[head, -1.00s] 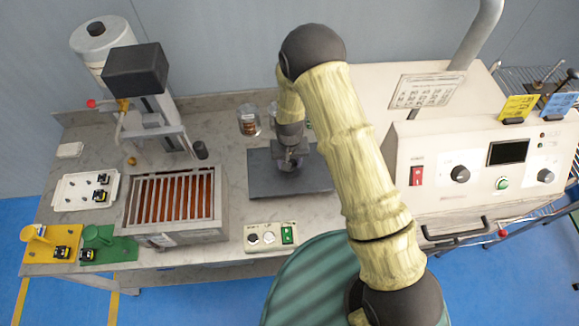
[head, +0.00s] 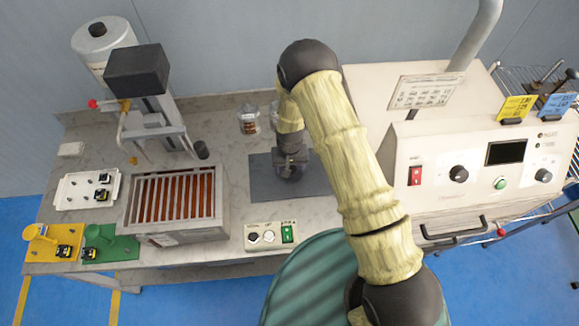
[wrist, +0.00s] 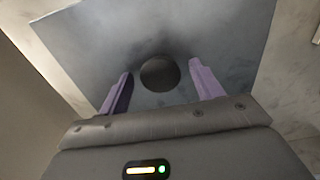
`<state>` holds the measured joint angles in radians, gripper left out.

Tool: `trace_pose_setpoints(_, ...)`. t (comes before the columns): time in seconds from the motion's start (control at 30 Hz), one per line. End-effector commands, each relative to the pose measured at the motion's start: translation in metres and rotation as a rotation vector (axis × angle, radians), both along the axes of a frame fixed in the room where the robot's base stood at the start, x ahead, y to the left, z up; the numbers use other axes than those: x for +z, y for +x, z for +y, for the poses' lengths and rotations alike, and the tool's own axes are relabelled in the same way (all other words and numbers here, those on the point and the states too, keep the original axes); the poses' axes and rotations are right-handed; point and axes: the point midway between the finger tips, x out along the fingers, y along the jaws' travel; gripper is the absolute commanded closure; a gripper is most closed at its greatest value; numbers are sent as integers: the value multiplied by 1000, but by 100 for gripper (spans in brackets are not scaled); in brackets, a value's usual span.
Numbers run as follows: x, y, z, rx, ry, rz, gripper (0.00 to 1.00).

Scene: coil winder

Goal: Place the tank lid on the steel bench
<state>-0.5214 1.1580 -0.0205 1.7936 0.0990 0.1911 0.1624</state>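The tank lid (head: 262,187) is a flat dark grey rectangular plate. In the head view it appears to lie flat on the steel bench (head: 232,183), right of the slotted tank. The wrist view shows the lid (wrist: 222,30) with a dark round knob (wrist: 160,73) at its middle. My gripper (head: 290,172) is directly over the lid, pointing down. In the wrist view its purple fingers (wrist: 160,70) stand apart on either side of the knob, with a gap on each side. The far right of the lid is partly hidden by my arm in the head view.
The open tank (head: 175,208) with copper-coloured slots stands left of the lid. A button box (head: 270,236) sits in front, and glass jars (head: 249,120) behind. A white control cabinet (head: 470,170) stands at the right. A white tray (head: 75,192) is at far left.

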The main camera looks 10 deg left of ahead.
Motion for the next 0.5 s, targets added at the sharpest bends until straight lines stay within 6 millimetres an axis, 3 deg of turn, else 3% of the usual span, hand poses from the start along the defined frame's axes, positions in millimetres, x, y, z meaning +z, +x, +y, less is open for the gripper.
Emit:
trace_pose_setpoints(0.27, 5, 0, 0, 0, 0, -1, 35)
trace_pose_setpoints(0.5, 30, 1, 1, 0, 2, -3, 35)
